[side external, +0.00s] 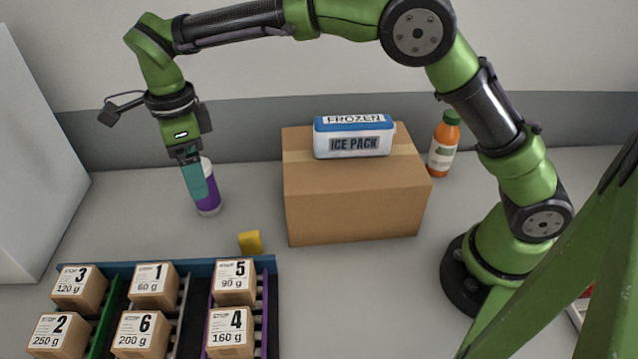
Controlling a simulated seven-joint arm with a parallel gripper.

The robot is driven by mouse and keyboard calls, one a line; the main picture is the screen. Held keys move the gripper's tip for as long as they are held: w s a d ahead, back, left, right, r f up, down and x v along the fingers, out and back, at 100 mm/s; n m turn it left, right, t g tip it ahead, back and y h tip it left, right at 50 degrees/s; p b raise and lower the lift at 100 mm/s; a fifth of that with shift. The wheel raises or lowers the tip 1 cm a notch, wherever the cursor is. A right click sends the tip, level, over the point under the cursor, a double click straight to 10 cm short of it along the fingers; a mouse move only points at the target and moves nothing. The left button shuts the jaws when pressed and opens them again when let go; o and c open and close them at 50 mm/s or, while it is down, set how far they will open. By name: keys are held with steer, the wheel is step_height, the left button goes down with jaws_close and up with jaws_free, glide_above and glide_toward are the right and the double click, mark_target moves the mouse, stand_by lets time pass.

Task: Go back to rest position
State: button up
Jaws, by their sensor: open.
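My gripper (197,193) hangs at the left of the side external view, pointing down, with teal fingers. It is open. It is in front of a purple and white bottle (210,194) that stands upright on the grey table. The fingers overlap part of the bottle in this view, and I cannot tell whether they touch it. My arm arches from its base at the right, over the cardboard box, to the gripper.
A cardboard box (350,205) stands mid-table with an ice pack (353,145) on top. An orange bottle (443,150) stands behind it at right. A yellow block (250,243) lies near a rack (190,268) of several numbered small boxes. A white panel (35,150) bounds the left.

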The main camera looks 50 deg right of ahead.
steer(key=s+f+n, duration=0.2)
steer(key=s+n, duration=0.3)
steer(key=s, duration=2.1)
steer(key=f, duration=1)
steer(key=shift+s+d, duration=0.25)
steer(key=shift+d, duration=0.1)
